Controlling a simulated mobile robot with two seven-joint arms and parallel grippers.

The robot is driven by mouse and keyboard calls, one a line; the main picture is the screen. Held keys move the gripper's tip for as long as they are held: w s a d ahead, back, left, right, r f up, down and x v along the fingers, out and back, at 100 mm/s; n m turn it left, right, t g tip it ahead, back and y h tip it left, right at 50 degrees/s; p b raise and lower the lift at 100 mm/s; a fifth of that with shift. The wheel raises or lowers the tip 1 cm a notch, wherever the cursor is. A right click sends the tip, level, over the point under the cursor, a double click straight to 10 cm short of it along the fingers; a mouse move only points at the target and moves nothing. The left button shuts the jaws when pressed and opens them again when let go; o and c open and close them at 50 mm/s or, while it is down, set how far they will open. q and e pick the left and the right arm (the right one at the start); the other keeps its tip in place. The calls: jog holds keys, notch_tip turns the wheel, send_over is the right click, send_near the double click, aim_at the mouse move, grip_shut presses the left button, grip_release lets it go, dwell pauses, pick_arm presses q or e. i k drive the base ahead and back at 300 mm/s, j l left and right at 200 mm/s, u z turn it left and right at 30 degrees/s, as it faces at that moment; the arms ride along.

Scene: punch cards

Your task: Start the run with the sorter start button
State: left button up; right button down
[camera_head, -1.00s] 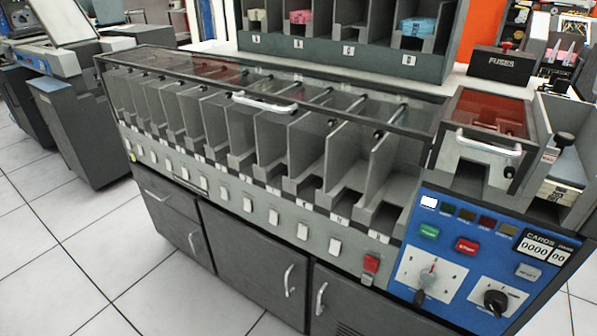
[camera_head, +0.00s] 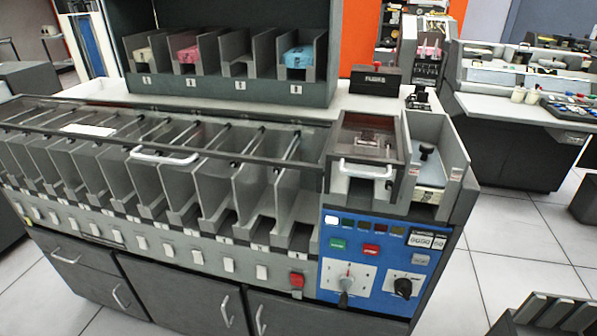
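The card sorter has a blue control panel (camera_head: 385,272) at its right end. A green button (camera_head: 338,244), likely the start button, sits at the panel's upper left; its lettering is too blurred to read. A red button (camera_head: 372,250) is just right of it. A white lamp (camera_head: 331,220) above is lit, and the other lamps beside it look dark. A card counter (camera_head: 427,240) is at the upper right. Neither of my grippers shows, and nothing touches the buttons.
A red switch (camera_head: 297,281) is left of the panel. A row of grey card pockets (camera_head: 205,190) runs left. The card hopper (camera_head: 435,165) stands above the panel. A dark slotted object (camera_head: 548,316), unclear what, is at bottom right. Floor (camera_head: 490,275) is open right of the sorter.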

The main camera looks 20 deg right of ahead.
aim_at(338, 244)
jog(key=z, duration=1.25)
